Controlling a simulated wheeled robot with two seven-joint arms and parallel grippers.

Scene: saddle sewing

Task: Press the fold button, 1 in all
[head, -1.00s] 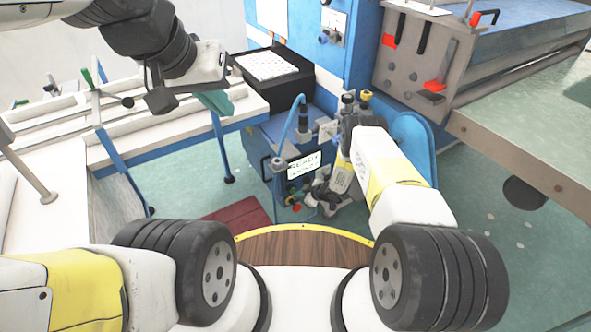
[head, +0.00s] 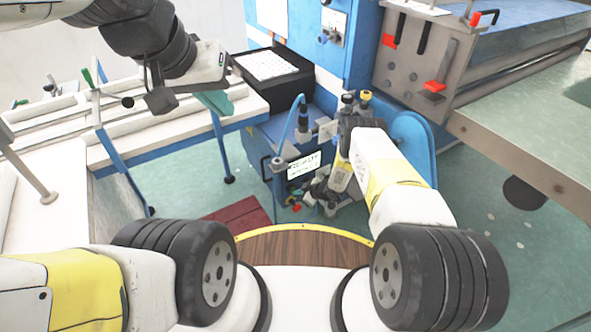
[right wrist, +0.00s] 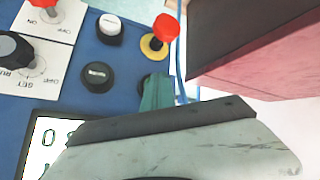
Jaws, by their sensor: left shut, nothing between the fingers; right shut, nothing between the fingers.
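In the right wrist view a blue control panel (right wrist: 60,98) carries a black round button with a white label (right wrist: 97,75) and a white-and-black button (right wrist: 109,27). I cannot read which is the fold button. My right gripper (right wrist: 157,92) is shut; its teal fingertip shows to the right of the black button, apart from it in the picture. In the head view the right gripper is small and dark among the panel's controls. My left gripper (head: 214,103), with teal fingers, is shut and empty above the white rail table at upper left.
A red mushroom button (right wrist: 165,28) on a yellow base stands up near the fingertip. A black knob (right wrist: 14,48) and a lit display (right wrist: 40,138) are on the same panel. A blue hose (head: 292,118) rises beside the box. A large machine table (head: 530,150) is at right.

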